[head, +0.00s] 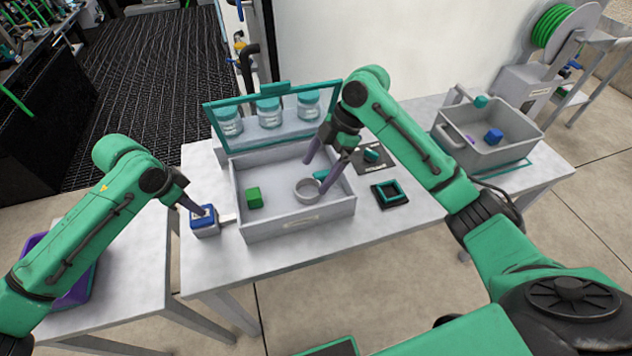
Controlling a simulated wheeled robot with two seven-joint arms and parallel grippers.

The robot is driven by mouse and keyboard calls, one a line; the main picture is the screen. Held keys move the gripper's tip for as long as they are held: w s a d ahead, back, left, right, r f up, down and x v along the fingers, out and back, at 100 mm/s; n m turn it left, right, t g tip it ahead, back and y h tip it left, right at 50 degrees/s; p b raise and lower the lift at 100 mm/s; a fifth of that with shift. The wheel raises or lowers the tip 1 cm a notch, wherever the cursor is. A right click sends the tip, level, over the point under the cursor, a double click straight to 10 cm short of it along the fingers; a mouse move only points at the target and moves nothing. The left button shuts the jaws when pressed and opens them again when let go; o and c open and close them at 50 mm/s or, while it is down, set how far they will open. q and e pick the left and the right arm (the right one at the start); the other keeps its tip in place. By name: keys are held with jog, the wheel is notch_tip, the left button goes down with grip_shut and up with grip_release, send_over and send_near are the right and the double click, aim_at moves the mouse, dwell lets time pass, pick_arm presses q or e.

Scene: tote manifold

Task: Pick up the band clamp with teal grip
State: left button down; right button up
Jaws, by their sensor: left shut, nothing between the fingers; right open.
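The band clamp (305,193) is a light grey ring with a teal grip (321,174). It lies in the right part of the grey open tray (297,225) on the table. My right gripper (313,180) is open and reaches down into the tray, with its purple-grey fingers spread on either side of the teal grip. I cannot tell whether the fingers touch the clamp. My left gripper (200,210) is shut and empty, with its tip at the top of a small blue-topped box (205,224) left of the tray.
A green cube (254,196) lies in the tray's left part. A teal-framed rack with several jars (269,112) stands behind. A dark square frame (390,194) lies right of the tray. A grey tote (501,155) holding small objects stands at the table's right end.

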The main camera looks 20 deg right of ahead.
aim_at(306, 193)
notch_tip(306, 193, up, 5)
jog(key=w+a+m+h, duration=0.2)
jog(key=m+h, duration=0.3)
jog(key=m, duration=0.1)
jog(key=f, duration=1.2)
jog(key=shift+a+f, duration=0.1)
jog(key=shift+a, duration=0.1)
jog(key=c, duration=1.2)
